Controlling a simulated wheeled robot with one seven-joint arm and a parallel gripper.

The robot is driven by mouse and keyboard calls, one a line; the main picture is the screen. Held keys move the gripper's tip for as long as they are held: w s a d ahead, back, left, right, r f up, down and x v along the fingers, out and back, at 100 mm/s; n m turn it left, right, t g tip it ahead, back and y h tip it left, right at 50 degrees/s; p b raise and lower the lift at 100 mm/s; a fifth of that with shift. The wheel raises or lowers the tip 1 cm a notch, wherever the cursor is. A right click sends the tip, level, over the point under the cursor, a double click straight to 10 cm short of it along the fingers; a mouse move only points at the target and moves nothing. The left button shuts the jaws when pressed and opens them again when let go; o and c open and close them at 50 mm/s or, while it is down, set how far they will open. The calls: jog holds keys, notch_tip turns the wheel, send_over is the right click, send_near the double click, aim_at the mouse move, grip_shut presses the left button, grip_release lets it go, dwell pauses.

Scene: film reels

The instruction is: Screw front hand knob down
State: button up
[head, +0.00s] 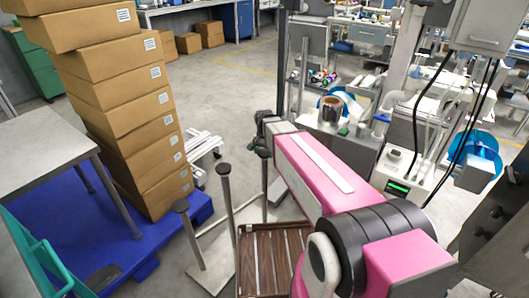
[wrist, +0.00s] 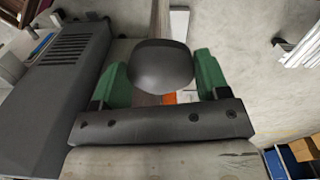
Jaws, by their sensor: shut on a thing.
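In the wrist view a dark grey, round-topped knob (wrist: 150,66) sits between the green fingers of my gripper (wrist: 161,74). One finger is on its left and one on its right, and the gripper is shut on it. The knob hides what lies directly beneath it, so I cannot tell how far down it is screwed. In the head view my pink arm reaches away from the camera, and I cannot make out the fingers or the knob there.
Several stacked cardboard boxes (head: 130,110) stand on a blue pallet (head: 75,220) at left. Upright posts with dark caps (head: 224,170) stand left of my arm near a brown slatted crate (head: 268,255). A machine with a brown film reel (head: 331,109) stands behind my arm.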

aim_at(264, 152)
jog(key=m, duration=1.3)
jog(key=shift+w, duration=0.15)
jog(key=shift+m, duration=0.3)
dwell(0.3)
jog(key=o, duration=0.9)
notch_tip(264, 152, up, 11)
jog(key=shift+f, duration=0.1)
jog(key=s+d+f+n, duration=0.3)
jog(key=s+d+n, duration=0.1)
jog(key=s+n, duration=0.1)
jog(key=s+d+f+n, duration=0.3)
jog(key=s+f+n, duration=0.1)
jog(key=n, duration=0.4)
jog(key=s+d+f+n, duration=0.4)
jog(key=s+n, duration=0.2)
jog(key=shift+s+d, duration=0.1)
jog(key=shift+d, duration=0.25)
